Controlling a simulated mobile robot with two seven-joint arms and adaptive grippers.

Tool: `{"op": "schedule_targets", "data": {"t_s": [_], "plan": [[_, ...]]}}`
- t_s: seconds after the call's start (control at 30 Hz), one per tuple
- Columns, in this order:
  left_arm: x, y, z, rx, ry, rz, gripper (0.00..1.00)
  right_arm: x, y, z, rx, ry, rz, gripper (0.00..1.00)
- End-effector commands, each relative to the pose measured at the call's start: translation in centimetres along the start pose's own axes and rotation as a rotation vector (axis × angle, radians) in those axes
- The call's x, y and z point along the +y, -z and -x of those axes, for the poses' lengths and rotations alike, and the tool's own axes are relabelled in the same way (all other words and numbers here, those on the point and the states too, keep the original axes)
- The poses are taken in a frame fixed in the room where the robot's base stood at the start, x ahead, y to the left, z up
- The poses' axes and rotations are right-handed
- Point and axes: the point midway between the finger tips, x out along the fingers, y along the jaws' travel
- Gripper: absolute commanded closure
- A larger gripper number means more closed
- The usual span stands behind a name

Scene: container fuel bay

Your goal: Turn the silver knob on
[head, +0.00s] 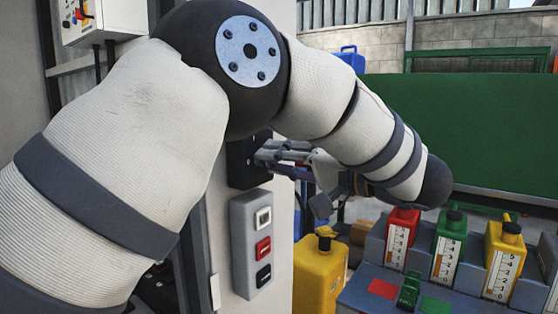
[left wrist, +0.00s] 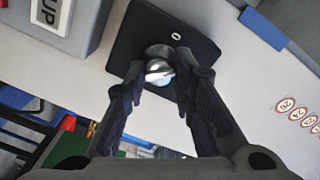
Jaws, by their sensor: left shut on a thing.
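The silver knob (left wrist: 158,69) sits on a black square plate (left wrist: 133,45) in the left wrist view. A small white mark like a 0 shows on the plate beside the knob. The same plate (head: 240,165) is on the pale wall panel in the head view, where my fingers and arm hide the knob. My left gripper (head: 268,156) reaches the plate from the right. In the left wrist view the left gripper (left wrist: 162,75) has one fingertip on each side of the knob and is shut on it. My right gripper is not in view.
A grey button box (head: 250,242) with white, red and black buttons is just below the plate. A yellow can (head: 318,275) stands at the panel's right. Red (head: 398,240), green (head: 447,250) and yellow (head: 503,262) containers stand in a blue-grey rack farther right.

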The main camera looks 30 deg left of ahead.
Motion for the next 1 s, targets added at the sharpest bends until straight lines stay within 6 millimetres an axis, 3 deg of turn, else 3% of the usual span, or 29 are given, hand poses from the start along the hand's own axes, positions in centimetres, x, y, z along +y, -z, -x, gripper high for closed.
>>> {"op": "schedule_targets", "data": {"t_s": [0.4,0.97,1.0], "plan": [[-0.03,-0.02,-0.07,-0.011,0.0,-0.186,1.0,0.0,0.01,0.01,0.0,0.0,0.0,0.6],[-0.06,0.0,-0.07,-0.011,0.0,-0.216,1.0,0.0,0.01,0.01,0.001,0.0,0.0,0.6],[-0.06,0.0,-0.07,-0.011,0.0,-0.215,0.74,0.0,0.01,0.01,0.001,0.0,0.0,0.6]]}}
